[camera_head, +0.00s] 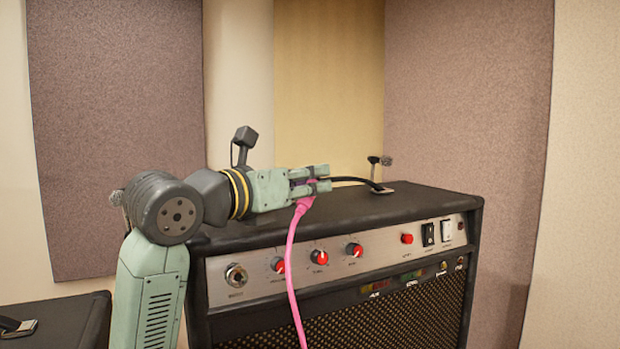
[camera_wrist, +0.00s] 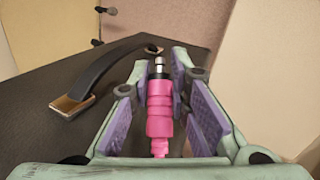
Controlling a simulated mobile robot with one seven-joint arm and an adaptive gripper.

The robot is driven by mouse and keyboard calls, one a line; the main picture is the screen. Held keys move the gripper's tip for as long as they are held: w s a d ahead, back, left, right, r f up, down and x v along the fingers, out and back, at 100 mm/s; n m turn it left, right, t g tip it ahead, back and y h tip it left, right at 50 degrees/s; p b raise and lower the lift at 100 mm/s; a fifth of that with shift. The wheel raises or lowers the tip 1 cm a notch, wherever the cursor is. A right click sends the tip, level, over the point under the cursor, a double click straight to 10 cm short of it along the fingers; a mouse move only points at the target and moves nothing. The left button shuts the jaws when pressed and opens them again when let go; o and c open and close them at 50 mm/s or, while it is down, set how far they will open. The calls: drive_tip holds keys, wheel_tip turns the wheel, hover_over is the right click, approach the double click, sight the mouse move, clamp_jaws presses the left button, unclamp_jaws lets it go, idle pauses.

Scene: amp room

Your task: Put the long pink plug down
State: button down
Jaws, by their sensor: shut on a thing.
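The long pink plug (camera_wrist: 160,105) lies between the purple pads of my gripper (camera_wrist: 159,82) in the wrist view, with its metal tip pointing away from the wrist. My gripper (camera_head: 322,180) is shut on it, above the top of the amplifier (camera_head: 409,199) in the head view. The plug itself is mostly hidden by the fingers there. Its pink cable (camera_head: 291,265) hangs from the gripper down across the amplifier's front panel. The wrist view shows the dark amplifier top (camera_wrist: 60,141) below the plug.
A black carrying handle (camera_wrist: 103,70) arches over the amplifier top beside my gripper. The front panel has an input jack (camera_head: 236,276), red knobs (camera_head: 319,257) and switches (camera_head: 428,234). Padded wall panels (camera_head: 465,100) stand behind. Another black cabinet (camera_head: 62,325) is at the lower left.

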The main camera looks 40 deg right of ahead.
drive_tip(key=shift+f, duration=0.3)
drive_tip(key=shift+f, duration=0.15)
drive_tip(key=c, duration=1.5)
unclamp_jaws()
drive_tip(key=shift+r, duration=0.25)
drive_tip(key=a+b, duration=0.1)
drive_tip(key=a, duration=0.3)
drive_tip(key=s+a+b, duration=0.1)
drive_tip(key=a, duration=0.3)
drive_tip(key=a+b, duration=0.1)
drive_tip(key=a, duration=0.3)
drive_tip(key=shift+s+f, duration=0.1)
drive_tip(key=shift+s, duration=0.3)
